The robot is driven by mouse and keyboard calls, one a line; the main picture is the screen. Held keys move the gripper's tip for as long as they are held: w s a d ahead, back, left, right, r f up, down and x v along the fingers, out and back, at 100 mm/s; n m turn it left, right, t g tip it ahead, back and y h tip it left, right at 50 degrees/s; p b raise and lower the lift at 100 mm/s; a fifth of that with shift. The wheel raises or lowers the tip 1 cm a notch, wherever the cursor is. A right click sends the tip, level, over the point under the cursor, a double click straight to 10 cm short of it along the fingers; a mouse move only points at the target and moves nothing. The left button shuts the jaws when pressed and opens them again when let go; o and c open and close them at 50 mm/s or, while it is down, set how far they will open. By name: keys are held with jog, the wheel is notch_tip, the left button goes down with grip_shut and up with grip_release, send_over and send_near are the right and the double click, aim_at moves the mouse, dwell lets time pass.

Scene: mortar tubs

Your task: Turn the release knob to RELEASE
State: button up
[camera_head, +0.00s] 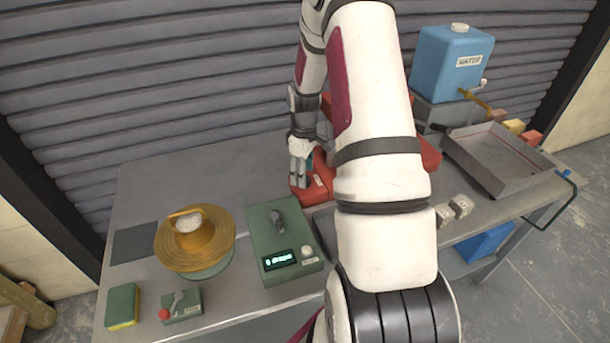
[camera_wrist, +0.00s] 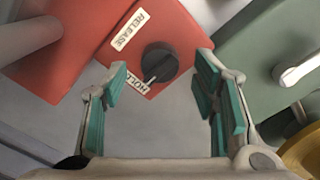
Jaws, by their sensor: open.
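The release knob (camera_wrist: 160,62) is a round black knob on a red housing (camera_wrist: 88,40) in the wrist view. Its white pointer mark points down-left toward the HOLD label (camera_wrist: 135,84). The RELEASE label (camera_wrist: 130,30) is further up and left on the same housing. My gripper (camera_wrist: 160,80) is open, with teal finger pads left and right of the knob in the picture; I cannot tell whether either touches it. In the head view my gripper (camera_head: 301,165) is at the red housing (camera_head: 318,192), and the knob cannot be made out there.
A blue water tank (camera_head: 450,62), a grey tray (camera_head: 497,158) and small grey cubes (camera_head: 460,206) are to the right. My arm covers the bench's middle.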

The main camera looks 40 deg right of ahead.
jog(key=shift+f, duration=0.95)
jog(key=c, duration=1.2)
